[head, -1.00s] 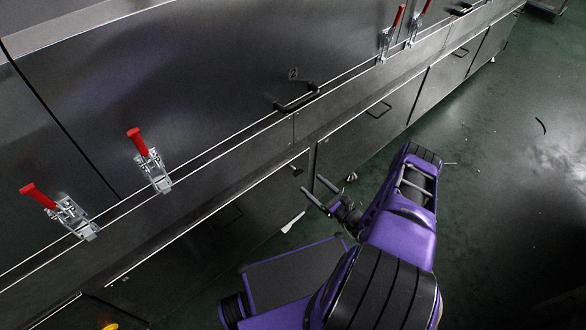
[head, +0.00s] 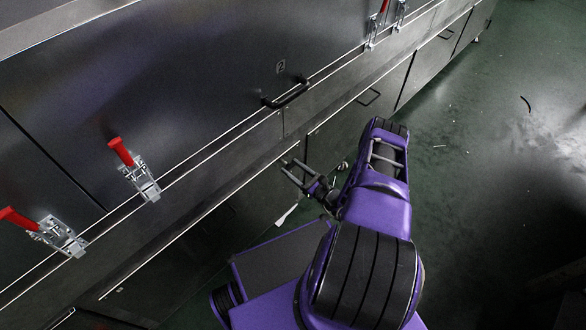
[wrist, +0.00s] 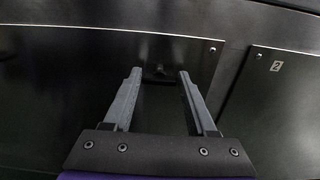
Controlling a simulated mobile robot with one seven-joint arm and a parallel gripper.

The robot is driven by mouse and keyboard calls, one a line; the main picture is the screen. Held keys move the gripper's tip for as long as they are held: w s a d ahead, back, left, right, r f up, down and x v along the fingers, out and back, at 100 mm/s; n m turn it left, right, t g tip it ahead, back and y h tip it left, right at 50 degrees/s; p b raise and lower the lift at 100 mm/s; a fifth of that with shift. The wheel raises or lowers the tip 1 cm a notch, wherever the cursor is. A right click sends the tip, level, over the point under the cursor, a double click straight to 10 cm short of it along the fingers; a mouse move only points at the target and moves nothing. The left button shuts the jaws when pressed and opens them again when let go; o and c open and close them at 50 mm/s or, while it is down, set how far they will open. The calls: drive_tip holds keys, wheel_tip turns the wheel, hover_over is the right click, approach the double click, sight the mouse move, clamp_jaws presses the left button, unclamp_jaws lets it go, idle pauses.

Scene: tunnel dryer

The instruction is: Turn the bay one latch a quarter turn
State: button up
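My gripper (head: 290,166) is open and empty, with its fingers pointing at the lower panels of the dryer's front. In the wrist view, my gripper (wrist: 159,74) has its two grey fingers apart. A small dark latch-like fitting (wrist: 160,70) shows dimly between the fingertips, near the top of a dark lower panel (wrist: 85,65). It looks ahead of the fingers; contact and its turn angle cannot be told. The panel to its right carries a "2" label (wrist: 276,66). In the head view the fitting is not clear behind my gripper.
Red-handled toggle clamps (head: 133,169) stand along the upper doors, with another clamp (head: 50,233) at far left. A black bar handle (head: 288,95) sticks out of the upper door. Another handle (head: 369,96) is on a lower panel. Green floor (head: 480,150) at right is open.

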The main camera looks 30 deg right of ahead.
clamp_jaws()
drive_tip(key=shift+n, duration=0.3)
drive_tip(key=n, duration=0.3)
drive_tip(key=shift+n, duration=0.4)
drive_tip(key=n, duration=0.4)
drive_tip(key=shift+n, duration=0.3)
drive_tip(key=n, duration=0.4)
drive_tip(key=shift+n+p, duration=0.6)
drive_tip(key=shift+n, duration=1.8)
